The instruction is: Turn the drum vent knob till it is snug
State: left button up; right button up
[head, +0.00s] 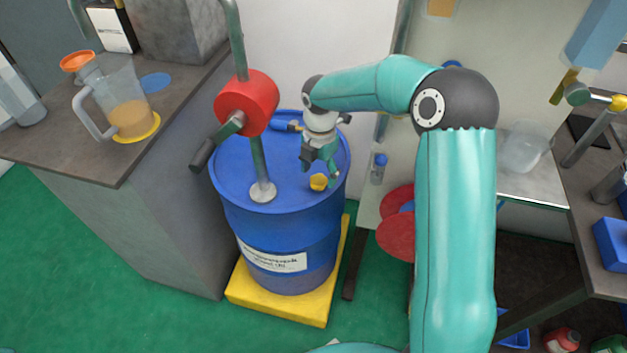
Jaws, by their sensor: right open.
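A blue drum (285,225) stands on a yellow base, with a white label on its front. A small yellow knob (319,182), which looks like the vent knob, sits on the drum's top towards the right front. My right gripper (322,171) points down just above and beside the knob, its fingers open. The fingers partly overlap the view behind the knob, and I cannot tell whether they touch it. The knob's thread and underside are hidden. My left gripper is not in view.
A red hand pump (246,103) with a crank and upright pipe rises from the drum's top, left of my gripper. A counter (60,147) at left holds a jug (125,105). Benches stand at right. Green floor is clear at lower left.

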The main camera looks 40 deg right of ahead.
jog(key=shift+f, duration=1.05)
